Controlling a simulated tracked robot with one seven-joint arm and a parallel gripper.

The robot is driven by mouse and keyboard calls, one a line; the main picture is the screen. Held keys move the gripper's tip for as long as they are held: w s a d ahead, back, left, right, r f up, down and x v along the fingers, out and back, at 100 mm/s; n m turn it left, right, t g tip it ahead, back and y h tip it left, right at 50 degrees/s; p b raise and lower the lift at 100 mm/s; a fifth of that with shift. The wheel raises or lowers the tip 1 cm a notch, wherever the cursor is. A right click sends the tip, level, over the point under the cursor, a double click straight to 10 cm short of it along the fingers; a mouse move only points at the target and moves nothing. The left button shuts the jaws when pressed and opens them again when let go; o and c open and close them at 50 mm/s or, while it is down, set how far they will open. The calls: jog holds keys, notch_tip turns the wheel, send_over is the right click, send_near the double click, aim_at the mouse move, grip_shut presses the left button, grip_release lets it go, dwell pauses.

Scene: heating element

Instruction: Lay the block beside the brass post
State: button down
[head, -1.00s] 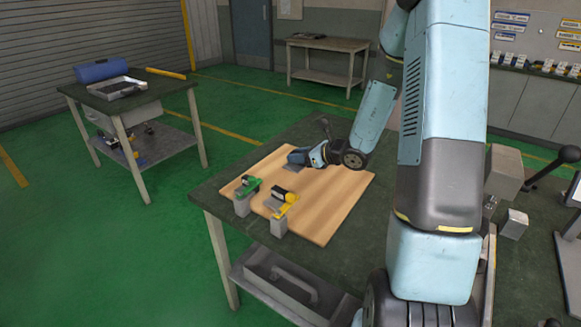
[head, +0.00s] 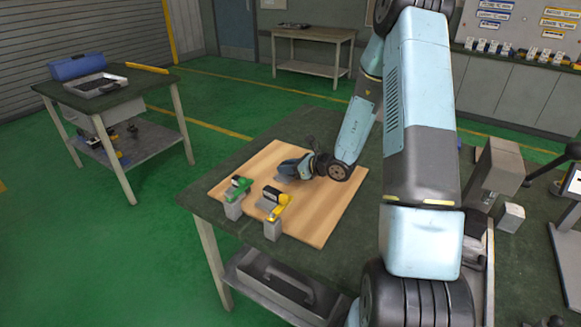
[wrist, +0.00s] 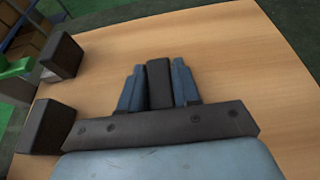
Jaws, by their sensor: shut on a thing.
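My gripper (head: 286,168) is low over the wooden board (head: 320,215) in the head view. In the wrist view, my gripper's two blue-grey fingers (wrist: 157,68) are shut on a dark upright-looking block (wrist: 160,85), one finger on each side. The board lies around and beneath them; I cannot tell whether the block touches it. Two other dark blocks (wrist: 61,56) (wrist: 45,127) show at the left of the wrist view. I cannot make out a brass post in either view. The held block is not clear in the head view.
A green clamp-like piece (head: 238,187) and a yellow one (head: 279,207) sit on grey blocks at the board's near left edge. A grey block (head: 511,217) stands farther right on the bench. The board's right half is clear.

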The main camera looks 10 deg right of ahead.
jog(key=shift+f, duration=0.1)
jog(key=c, duration=0.8)
grip_release()
